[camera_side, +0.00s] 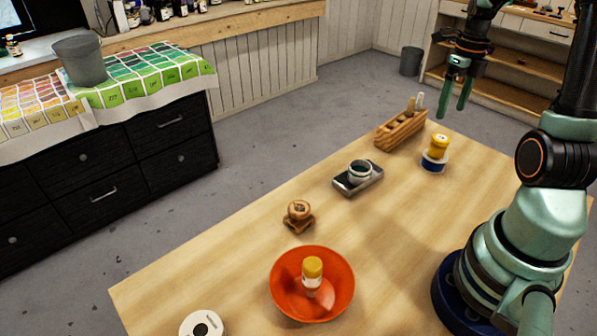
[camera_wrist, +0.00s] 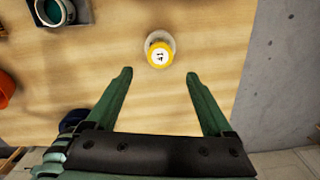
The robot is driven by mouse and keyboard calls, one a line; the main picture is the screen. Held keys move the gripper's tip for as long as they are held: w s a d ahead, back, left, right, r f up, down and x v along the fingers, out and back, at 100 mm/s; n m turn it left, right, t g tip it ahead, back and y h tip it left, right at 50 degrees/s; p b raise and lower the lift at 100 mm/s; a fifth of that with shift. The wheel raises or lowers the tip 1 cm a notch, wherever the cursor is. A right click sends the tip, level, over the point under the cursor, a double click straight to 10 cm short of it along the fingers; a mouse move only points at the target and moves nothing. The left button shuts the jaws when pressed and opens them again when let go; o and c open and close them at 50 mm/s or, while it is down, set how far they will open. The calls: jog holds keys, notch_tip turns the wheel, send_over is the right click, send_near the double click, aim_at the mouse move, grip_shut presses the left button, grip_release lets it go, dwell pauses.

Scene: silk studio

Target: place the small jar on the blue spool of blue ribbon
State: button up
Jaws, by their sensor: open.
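A small jar with a yellow lid (camera_side: 438,142) stands upright on the blue spool (camera_side: 433,164), which has pale flanges, near the far right of the table. In the wrist view the jar's yellow lid (camera_wrist: 159,55) shows a dark number, with the spool's pale flange (camera_wrist: 161,35) around part of it. My gripper (camera_side: 455,113) is open and empty, raised above the table's far end, apart from the jar. In the wrist view the jar lies just beyond my gripper's fingertips (camera_wrist: 159,75), between their lines.
Another yellow-capped jar (camera_side: 312,270) stands in the orange bowl (camera_side: 338,300). A wooden rack (camera_side: 400,130), a dark cup (camera_side: 360,172) on a grey block, a wooden knobbed piece (camera_side: 298,215) and a white roll (camera_side: 190,325) are on the table. The table's right side has free room.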

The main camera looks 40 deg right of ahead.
jog(key=w+a+r+n+t+h, duration=0.15)
jog(key=a+r+n, duration=0.25)
jog(key=a+n, duration=0.4)
jog(key=w+a+r+n+t+y, duration=0.1)
jog(key=w+a+r+n, duration=0.2)
jog(key=a+n, duration=0.55)
jog(key=s+a+r+n+t, duration=0.2)
jog(key=a+n, duration=1)
jog(key=n, duration=0.9)
jog(key=shift+a+n+t, duration=0.25)
jog(key=shift+n+t, duration=0.1)
jog(key=shift+t, duration=0.2)
